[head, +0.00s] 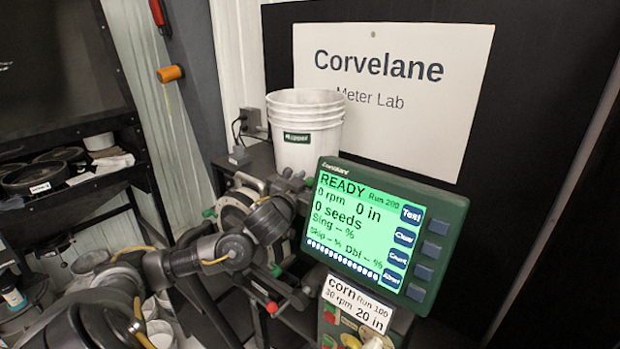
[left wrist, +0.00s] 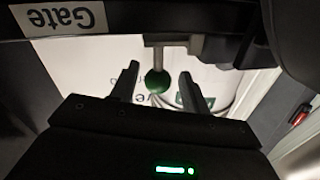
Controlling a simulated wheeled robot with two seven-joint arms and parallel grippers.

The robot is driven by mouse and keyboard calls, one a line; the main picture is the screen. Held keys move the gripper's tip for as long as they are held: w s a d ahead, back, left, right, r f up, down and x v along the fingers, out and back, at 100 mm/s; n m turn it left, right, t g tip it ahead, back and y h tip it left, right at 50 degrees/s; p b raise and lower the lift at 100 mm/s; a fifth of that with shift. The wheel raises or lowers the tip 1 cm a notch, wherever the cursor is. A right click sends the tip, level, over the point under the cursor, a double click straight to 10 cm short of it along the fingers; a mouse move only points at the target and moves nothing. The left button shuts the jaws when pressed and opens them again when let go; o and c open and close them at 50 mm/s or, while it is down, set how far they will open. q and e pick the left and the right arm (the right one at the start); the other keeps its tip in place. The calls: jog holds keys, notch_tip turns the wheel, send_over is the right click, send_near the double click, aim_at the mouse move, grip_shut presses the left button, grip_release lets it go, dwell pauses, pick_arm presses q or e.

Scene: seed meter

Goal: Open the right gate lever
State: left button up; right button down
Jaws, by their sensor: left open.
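In the left wrist view, which is upside down, a green ball knob (left wrist: 157,81) on a grey stem shows between and just beyond my left gripper's fingers (left wrist: 159,76). The fingers stand apart, one on each side of the knob; I cannot tell whether either touches it. A "Gate" label (left wrist: 60,18) shows at the upper left of that view. In the head view my left gripper (head: 290,181) is small and dark in front of the white buckets, by the round seed meter (head: 234,208). The gate knob cannot be made out there. My right gripper is out of view.
The stacked white buckets (head: 305,128) stand just behind my left gripper. A green-cased monitor (head: 445,212) reading READY stands close on the right. A red knob (head: 271,307) sits low in front. A dark shelf (head: 85,172) is at the left.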

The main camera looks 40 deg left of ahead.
pick_arm(q)
jog(key=shift+w, duration=0.25)
jog(key=shift+c, duration=0.4)
